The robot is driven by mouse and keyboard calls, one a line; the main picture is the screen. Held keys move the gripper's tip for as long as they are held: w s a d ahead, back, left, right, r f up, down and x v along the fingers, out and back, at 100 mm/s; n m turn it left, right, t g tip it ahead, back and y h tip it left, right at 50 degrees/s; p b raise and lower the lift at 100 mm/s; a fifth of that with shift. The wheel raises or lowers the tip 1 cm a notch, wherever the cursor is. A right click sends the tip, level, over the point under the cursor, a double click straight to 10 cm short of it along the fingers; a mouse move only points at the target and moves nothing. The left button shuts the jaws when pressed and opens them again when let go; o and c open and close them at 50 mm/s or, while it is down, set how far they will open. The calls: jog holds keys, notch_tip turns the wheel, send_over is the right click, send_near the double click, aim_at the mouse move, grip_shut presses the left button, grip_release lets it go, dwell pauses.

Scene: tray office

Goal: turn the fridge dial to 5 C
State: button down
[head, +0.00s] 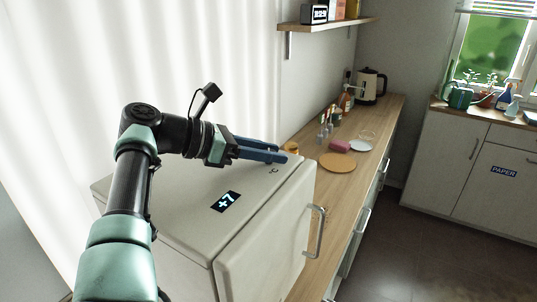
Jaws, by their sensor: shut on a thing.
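The white fridge (185,215) stands in front of me, with its top and its door with a handle (317,232) in view. A small dark display (225,202) on its top reads "+7". A "°C" mark (273,171) is printed near the far right edge of the top. My gripper (283,154) reaches in from the left, its blue fingers low over that far right corner. It is shut on the dial, which the fingers mostly hide. I cannot make out the dial's pointer or scale.
A wooden counter (312,178) runs back beyond the fridge, with an orange board (338,162), a pink sponge (340,146), a white plate (360,146) and a kettle (369,87). A shelf (330,22) hangs above. The floor (440,250) at right is clear.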

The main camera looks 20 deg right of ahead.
jog(key=shift+f, duration=0.1)
jog(key=c, duration=0.5)
grip_release()
jog(key=shift+c, duration=0.2)
